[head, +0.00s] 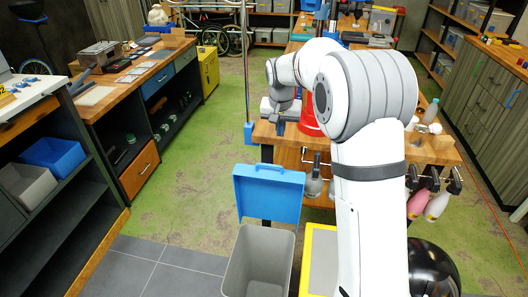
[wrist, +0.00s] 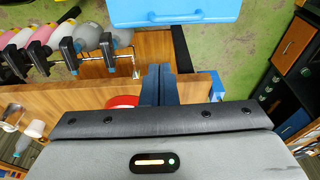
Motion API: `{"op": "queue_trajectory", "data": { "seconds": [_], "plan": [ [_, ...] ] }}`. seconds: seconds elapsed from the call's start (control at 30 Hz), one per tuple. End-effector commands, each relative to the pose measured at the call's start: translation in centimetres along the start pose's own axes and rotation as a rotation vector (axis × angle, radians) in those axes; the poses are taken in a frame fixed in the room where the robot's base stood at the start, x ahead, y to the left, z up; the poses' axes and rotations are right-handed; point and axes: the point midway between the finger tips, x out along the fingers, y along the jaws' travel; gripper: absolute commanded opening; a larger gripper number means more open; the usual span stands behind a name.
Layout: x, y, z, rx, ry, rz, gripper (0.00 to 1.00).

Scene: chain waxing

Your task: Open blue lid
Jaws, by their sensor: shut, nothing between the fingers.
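The blue lid (head: 268,193) stands raised, close to upright, at the back edge of a grey bin (head: 258,262), whose top is uncovered. The lid also shows at the top of the wrist view (wrist: 175,10). My gripper (head: 278,126) is over the wooden workbench, beyond the lid and apart from it. In the wrist view its dark fingers (wrist: 159,82) are together with nothing between them. My arm hides part of the bench.
A yellow-rimmed bin (head: 321,262) stands right of the grey bin. The wooden workbench (head: 290,150) behind carries a red object (head: 308,118), with bottles (head: 437,205) hanging at its right front. Green floor (head: 190,170) is clear on the left.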

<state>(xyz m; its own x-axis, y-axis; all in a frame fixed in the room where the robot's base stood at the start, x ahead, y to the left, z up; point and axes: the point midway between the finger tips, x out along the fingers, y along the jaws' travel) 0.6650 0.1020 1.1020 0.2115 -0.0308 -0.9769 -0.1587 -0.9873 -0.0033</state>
Motion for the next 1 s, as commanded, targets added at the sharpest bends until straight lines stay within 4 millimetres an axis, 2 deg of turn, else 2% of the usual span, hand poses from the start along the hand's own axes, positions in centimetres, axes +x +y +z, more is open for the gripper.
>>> {"op": "queue_trajectory", "data": {
  "seconds": [0.03,0.1,0.3,0.47,0.57,0.9,1.0],
  "plan": [
    [1.5,-1.2,-1.0,0.003,-0.005,0.003,0.0],
    [3.0,-2.4,-1.9,0.012,-0.006,0.006,0.0],
    [5.3,-4.1,-3.2,0.027,-0.007,0.01,0.0],
    [6.8,-4.2,-3.3,0.03,-0.008,0.011,0.0],
    [8.4,-4.1,-3.3,0.03,-0.01,0.011,0.0],
    [15.7,-3.9,-3.2,0.03,-0.011,0.013,0.0],
    [14.6,-4.1,-1.8,0.029,-0.007,0.011,0.0]
  ]
}}
